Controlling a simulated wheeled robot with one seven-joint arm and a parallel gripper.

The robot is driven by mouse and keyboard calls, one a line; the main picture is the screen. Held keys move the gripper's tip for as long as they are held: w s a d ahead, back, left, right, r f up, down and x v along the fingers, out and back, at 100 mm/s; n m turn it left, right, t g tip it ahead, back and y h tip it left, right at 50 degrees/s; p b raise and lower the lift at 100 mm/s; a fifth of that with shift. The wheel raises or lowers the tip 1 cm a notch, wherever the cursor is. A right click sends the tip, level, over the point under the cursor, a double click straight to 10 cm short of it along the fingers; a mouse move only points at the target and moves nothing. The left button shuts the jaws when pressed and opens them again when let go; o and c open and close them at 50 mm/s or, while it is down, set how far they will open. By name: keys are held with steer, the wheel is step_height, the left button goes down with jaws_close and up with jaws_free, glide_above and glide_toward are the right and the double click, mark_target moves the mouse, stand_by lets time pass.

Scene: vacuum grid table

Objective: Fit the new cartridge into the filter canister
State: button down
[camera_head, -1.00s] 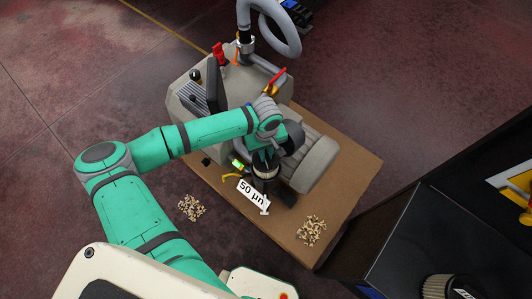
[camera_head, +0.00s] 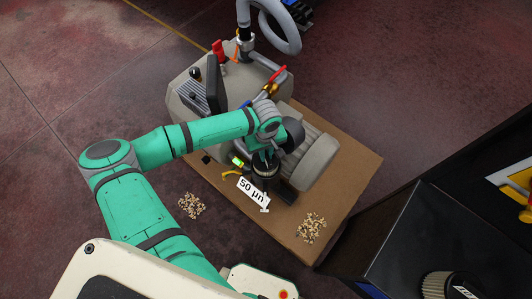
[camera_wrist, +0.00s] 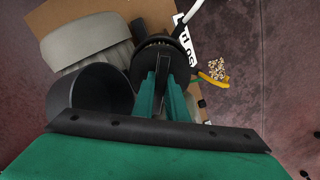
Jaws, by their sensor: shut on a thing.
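My gripper (camera_head: 263,152) points down over the front of the grey vacuum unit. In the wrist view my green fingers (camera_wrist: 163,85) close on a dark piece above a round black rim (camera_wrist: 160,40).
A grey ribbed cylinder (camera_head: 312,160) lies right of my gripper. A dark hollow round part (camera_wrist: 103,88) is beside my fingers. Another pleated cartridge (camera_head: 450,285) stands on the dark cabinet (camera_head: 410,245).

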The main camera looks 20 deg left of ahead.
steer(key=shift+f, duration=1.95)
steer(key=c, duration=1.7)
jaws_free()
step_height(320, 180, up, 11)
steer(key=shift+f, duration=0.1)
